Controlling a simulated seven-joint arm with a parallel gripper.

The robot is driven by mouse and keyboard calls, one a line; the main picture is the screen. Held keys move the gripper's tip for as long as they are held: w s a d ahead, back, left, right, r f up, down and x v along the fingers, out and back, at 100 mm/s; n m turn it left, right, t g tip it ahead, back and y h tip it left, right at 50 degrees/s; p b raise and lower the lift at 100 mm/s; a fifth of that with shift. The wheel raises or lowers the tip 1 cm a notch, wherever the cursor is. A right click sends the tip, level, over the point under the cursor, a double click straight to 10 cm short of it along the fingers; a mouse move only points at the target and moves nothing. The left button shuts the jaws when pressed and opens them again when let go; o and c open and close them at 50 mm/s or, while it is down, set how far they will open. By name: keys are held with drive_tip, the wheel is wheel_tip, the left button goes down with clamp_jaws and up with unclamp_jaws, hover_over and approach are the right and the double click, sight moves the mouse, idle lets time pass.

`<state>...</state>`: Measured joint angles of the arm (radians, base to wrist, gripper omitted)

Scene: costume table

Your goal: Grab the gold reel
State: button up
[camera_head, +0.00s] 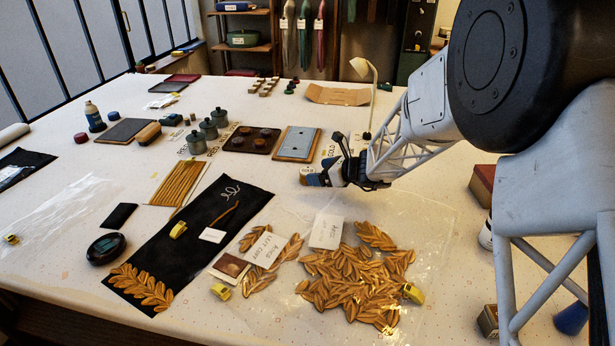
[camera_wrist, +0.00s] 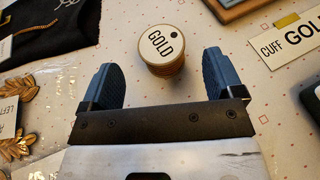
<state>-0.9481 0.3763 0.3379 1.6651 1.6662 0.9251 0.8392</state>
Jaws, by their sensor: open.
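The gold reel (camera_wrist: 161,50) stands upright in the wrist view, with a pale round top marked GOLD, a dark hole and gold sides. It is just ahead of my gripper (camera_wrist: 158,76), roughly centred between the two blue fingertips. The fingers are open and spread wider than the reel, with gaps on both sides. In the head view my gripper (camera_head: 320,179) is low over the middle of the table, and the reel there is mostly covered by the fingers.
A CUFF GOLD card (camera_wrist: 292,42) lies to the right in the wrist view. A black cloth (camera_head: 200,240) with a gold leaf trim lies left of my gripper. Gold leaves (camera_head: 355,280) lie in front.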

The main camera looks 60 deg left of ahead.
sight(308, 171)
drive_tip(key=shift+a, duration=0.1)
drive_tip(key=shift+x, duration=2.5)
drive_tip(key=shift+w+f, duration=0.1)
drive_tip(key=c, duration=1)
drive_tip(key=shift+c, duration=0.2)
drive_tip(key=shift+r, duration=1.85)
drive_tip(key=s+d, duration=0.2)
drive_tip(key=d, duration=0.2)
drive_tip(key=s+d, duration=0.2)
drive_tip(key=d, duration=0.3)
drive_tip(key=s+d+r, duration=0.1)
drive_tip(key=s+d, duration=0.2)
drive_tip(key=d, duration=0.2)
drive_tip(key=shift+d+r, duration=0.15)
